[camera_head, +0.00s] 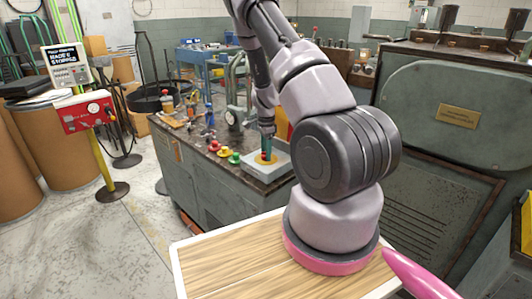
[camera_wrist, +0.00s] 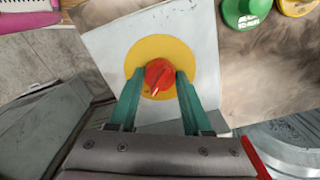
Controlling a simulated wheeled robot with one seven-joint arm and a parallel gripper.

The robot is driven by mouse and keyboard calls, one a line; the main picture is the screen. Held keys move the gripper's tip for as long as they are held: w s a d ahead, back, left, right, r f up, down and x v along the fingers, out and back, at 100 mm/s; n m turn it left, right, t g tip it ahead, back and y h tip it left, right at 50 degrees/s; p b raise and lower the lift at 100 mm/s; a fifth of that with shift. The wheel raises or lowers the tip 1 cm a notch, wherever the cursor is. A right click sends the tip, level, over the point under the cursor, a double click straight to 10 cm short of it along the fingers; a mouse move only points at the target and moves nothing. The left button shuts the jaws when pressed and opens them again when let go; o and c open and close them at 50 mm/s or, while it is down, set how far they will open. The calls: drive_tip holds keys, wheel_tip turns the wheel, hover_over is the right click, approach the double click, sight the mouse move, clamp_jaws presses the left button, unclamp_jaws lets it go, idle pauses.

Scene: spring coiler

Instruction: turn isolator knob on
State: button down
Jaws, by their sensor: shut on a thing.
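The isolator knob (camera_wrist: 159,76) is red, set on a round yellow plate (camera_wrist: 160,46) on a pale grey box (camera_wrist: 105,45). In the wrist view my gripper (camera_wrist: 158,82) has its two green fingers on either side of the knob, shut on it. A pale mark on the knob points down and slightly left in that view. In the head view my gripper (camera_head: 266,147) reaches down onto the grey box (camera_head: 250,168) at the bench's near right corner. The knob is mostly hidden there by the fingers.
Green and yellow buttons (camera_head: 234,158) stand on the bench top (camera_head: 195,137) left of the box, with several small tools behind. A red control box (camera_head: 85,112) on a yellow post stands at left. A large grey machine (camera_head: 455,105) stands at right. Open floor (camera_head: 130,225) lies at left.

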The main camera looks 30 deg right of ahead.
idle(0.4)
drive_tip(key=shift+c, duration=1.7)
unclamp_jaws()
drive_tip(key=shift+r, duration=0.1)
wheel_tip(320, 180, up, 11)
